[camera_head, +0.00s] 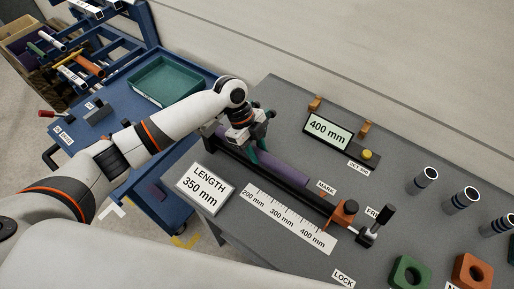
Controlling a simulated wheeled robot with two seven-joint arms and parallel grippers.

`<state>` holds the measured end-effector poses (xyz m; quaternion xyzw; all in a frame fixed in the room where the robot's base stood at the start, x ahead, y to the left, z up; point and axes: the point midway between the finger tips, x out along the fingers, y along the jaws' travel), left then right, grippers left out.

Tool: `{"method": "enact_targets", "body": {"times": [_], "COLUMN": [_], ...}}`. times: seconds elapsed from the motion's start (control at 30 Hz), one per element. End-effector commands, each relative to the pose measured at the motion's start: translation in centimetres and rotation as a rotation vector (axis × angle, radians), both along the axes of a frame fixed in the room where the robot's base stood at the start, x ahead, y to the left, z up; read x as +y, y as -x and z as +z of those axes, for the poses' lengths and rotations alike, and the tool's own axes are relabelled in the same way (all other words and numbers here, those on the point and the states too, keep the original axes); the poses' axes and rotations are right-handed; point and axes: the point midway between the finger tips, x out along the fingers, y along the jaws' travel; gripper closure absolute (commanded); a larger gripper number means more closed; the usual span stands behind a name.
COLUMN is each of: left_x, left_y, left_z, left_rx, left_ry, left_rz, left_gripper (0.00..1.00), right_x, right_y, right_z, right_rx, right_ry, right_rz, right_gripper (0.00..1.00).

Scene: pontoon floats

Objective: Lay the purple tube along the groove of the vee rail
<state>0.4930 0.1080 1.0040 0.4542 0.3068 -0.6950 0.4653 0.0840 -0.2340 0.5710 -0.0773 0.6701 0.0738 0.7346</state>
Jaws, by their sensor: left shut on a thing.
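The purple tube (283,170) runs along the black vee rail (300,196) on the grey bench, lined up with its length. Whether the tube rests in the groove or sits slightly above it, I cannot tell. My left gripper (252,152) is shut on the tube's far-left part, with its fingers pointing down; the hand and fingers hide that end of the tube. The near-right end of the tube points at the orange stop (344,213) on the rail. My right gripper is not in view.
A black clamp (376,224) stands beyond the orange stop. A white ruler plate (288,217) and a "LENGTH 350 mm" sign (205,186) lie in front of the rail. A "400 mm" display (328,129) stands behind it. A blue cart with a green tray (167,80) is at left.

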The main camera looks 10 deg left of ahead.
Motion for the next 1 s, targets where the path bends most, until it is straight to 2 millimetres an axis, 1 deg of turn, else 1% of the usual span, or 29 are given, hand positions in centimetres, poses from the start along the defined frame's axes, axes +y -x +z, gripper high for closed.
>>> {"method": "enact_targets", "body": {"times": [0.37,1.0], "left_x": [0.0,0.0], "left_y": [0.0,0.0], "left_z": [-0.2,-1.8], "left_rx": [-0.001,-0.001], "left_ry": [0.001,0.001], "left_rz": [-0.001,-0.001], "left_gripper": [0.99,0.99], "right_x": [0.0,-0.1], "right_y": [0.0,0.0], "right_z": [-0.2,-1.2], "right_rx": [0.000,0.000], "right_ry": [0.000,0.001], "right_rz": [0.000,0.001], "right_gripper": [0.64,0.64]}}
